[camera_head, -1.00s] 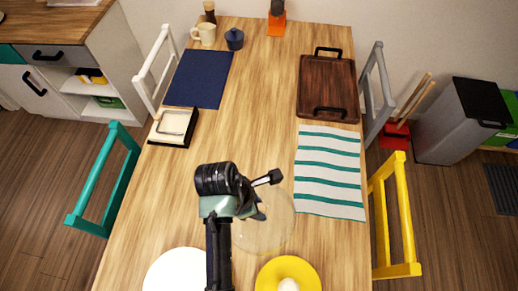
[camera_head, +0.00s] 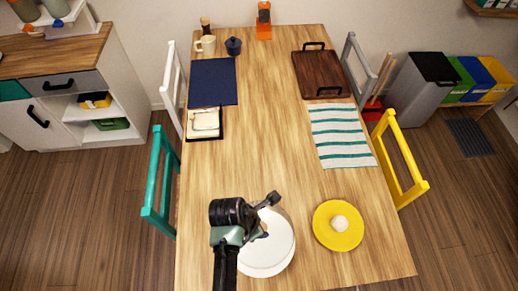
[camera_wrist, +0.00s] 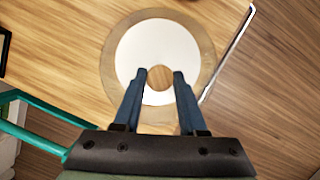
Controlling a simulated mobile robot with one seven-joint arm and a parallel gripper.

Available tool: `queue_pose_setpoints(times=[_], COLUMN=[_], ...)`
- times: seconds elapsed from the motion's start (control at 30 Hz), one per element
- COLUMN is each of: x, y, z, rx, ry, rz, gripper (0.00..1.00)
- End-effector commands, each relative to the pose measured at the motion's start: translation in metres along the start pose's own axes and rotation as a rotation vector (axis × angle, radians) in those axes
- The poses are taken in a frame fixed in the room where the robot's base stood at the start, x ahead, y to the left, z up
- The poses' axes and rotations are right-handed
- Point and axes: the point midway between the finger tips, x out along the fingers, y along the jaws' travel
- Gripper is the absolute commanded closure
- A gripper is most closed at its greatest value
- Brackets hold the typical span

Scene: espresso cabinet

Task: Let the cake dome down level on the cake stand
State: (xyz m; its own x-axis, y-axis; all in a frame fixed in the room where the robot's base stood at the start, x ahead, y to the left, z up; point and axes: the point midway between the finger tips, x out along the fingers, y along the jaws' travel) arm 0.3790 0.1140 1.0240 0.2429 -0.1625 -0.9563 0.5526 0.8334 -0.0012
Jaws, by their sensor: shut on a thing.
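The cake dome is clear glass; its rim shows in the wrist view (camera_wrist: 107,68) as a tan ring around the white disc. Its round wooden knob (camera_wrist: 160,79) is between the fingertips of my gripper (camera_wrist: 159,75), which is shut on it. The white cake stand (camera_head: 265,262) is on the near part of the table, below the dome and seen through the glass. It also shows in the wrist view (camera_wrist: 133,48). In the head view, my gripper (camera_head: 262,232) is over the stand. The height gap between dome and stand cannot be told.
A yellow plate (camera_head: 325,238) with a white round thing (camera_head: 340,223) stands close to the right. A striped cloth (camera_head: 341,148), a dark wooden tray (camera_head: 316,77) and a navy mat (camera_head: 213,88) lie farther back. The table's middle is bare. A teal chair (camera_head: 160,185) is at left.

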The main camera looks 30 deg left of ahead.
Motion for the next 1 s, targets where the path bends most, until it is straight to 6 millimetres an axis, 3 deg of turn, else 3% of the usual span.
queue_pose_setpoints(times=[0.57,1.0], x=[-0.003,0.033], y=[0.000,0.001], z=[0.001,-0.010], rx=[-0.005,-0.005], ry=[0.000,-0.001], rz=[0.000,0.001], gripper=[1.00,1.00])
